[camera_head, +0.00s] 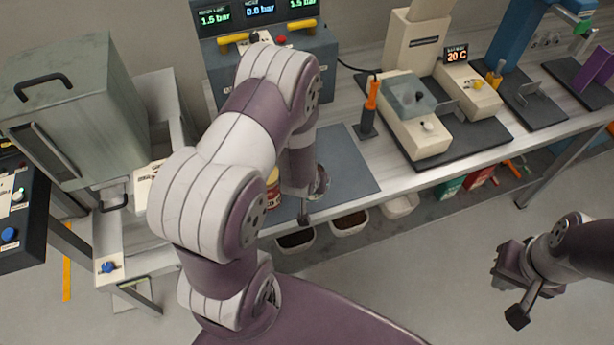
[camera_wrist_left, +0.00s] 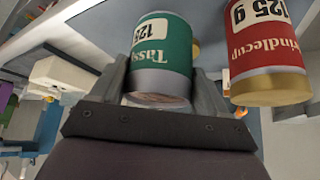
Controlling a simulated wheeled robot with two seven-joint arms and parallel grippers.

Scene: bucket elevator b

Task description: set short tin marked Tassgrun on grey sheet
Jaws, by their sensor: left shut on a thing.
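The short green tin marked Tassgrun (camera_wrist_left: 160,52) is between the fingers of my left gripper (camera_wrist_left: 158,92) in the left wrist view, and the gripper is shut on it. In the head view my left arm hides this tin. The grey sheet (camera_head: 345,165) lies on the bench, partly hidden by my left arm and hand. I cannot tell whether the tin touches a surface. My right gripper (camera_head: 507,268) hangs at the lower right, away from the bench; its finger gap does not show clearly.
A red tin marked "rindlecup" (camera_wrist_left: 268,50) stands close beside the green tin. A red-and-yellow tin (camera_head: 272,185) shows partly behind my left arm in the head view. An orange-handled tool (camera_head: 371,100) stands at the sheet's right. Bins (camera_head: 350,222) sit below the bench edge.

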